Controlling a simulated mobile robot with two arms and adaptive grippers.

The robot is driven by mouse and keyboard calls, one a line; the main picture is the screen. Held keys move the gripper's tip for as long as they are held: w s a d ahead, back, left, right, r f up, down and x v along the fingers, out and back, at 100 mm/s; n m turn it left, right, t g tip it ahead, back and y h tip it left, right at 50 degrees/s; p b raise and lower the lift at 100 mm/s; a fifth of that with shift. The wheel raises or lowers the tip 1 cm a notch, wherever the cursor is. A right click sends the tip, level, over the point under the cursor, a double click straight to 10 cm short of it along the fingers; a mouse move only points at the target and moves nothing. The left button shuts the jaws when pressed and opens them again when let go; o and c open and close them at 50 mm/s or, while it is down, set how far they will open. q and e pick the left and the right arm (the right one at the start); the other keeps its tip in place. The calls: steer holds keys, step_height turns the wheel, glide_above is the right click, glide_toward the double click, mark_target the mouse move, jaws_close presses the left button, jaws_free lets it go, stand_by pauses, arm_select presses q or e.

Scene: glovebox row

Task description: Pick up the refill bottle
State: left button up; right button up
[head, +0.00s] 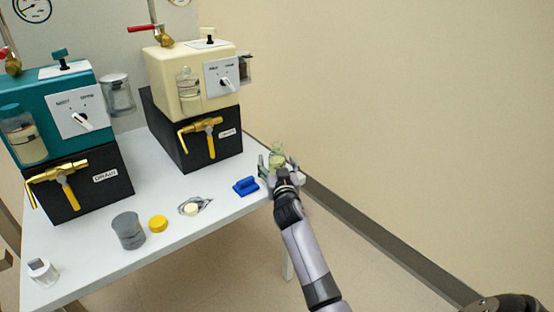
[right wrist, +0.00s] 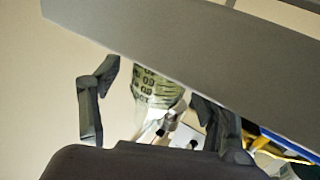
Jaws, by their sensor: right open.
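A greenish, see-through bottle, which looks like the refill bottle (head: 277,155), is at the right end of the white table, partly hidden by my right gripper (head: 279,168). In the right wrist view the bottle (right wrist: 157,88) shows dark printing and lies between the spread fingers of the right gripper (right wrist: 155,95). The fingers are open, with a gap visible on the left finger's side; contact on the right side cannot be told. A grey slab hides part of the bottle there.
The white table (head: 95,270) bears a cream machine (head: 165,72) and a teal machine (head: 50,90), both on black drain boxes. A blue object (head: 246,186), yellow lid (head: 158,224), grey cup (head: 128,231) and white container (head: 42,272) stand along the front.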

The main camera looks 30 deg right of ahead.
steer(key=shift+s, duration=0.1)
steer(key=c, duration=1.4)
steer(key=shift+r, duration=0.1)
